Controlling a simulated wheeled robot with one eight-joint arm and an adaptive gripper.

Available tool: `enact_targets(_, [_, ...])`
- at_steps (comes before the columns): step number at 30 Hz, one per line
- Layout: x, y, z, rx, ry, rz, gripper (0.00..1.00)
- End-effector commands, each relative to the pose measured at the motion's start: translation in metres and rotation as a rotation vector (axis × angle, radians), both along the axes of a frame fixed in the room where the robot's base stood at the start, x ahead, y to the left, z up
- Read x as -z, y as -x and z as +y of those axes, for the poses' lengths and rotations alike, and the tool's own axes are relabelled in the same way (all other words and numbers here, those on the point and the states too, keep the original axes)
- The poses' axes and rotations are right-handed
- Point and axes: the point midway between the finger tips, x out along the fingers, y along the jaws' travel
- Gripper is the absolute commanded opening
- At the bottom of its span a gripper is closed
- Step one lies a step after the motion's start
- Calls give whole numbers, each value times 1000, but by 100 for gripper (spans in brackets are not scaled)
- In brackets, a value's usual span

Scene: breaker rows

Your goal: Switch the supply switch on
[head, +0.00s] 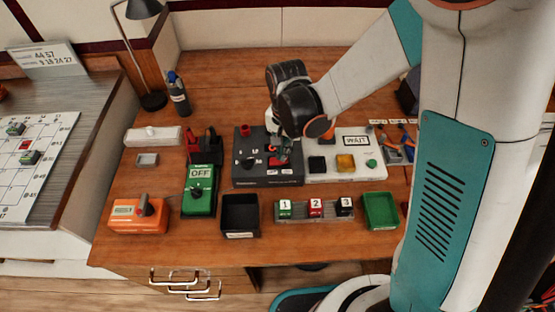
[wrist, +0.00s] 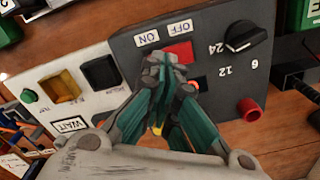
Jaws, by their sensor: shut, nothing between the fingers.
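The dark grey supply box (head: 262,178) stands in the middle of the desk; it also shows in the wrist view (wrist: 130,48). Its red supply switch (wrist: 181,51) lies beside the ON label (wrist: 147,38) and OFF label (wrist: 180,28), which appear upside down. I cannot tell which way the switch is tipped. My gripper (wrist: 168,68) is shut and empty, its tips over the box close to the switch and partly covering it. Whether they touch is unclear.
The box also has a black dial (wrist: 244,36) and a red knob (wrist: 249,110). A white panel (head: 345,172) with black and yellow buttons adjoins it on the right. A green OFF device (head: 200,191) stands left. A black tray (head: 240,216) and numbered blocks (head: 316,207) are in front.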

Motion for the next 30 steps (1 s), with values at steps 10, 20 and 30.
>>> enact_targets(10, [2,0,0,0,0,0,0])
enact_targets(20, [6,0,0,0,0,0,0])
enact_targets(30, [11,0,0,0,0,0,0])
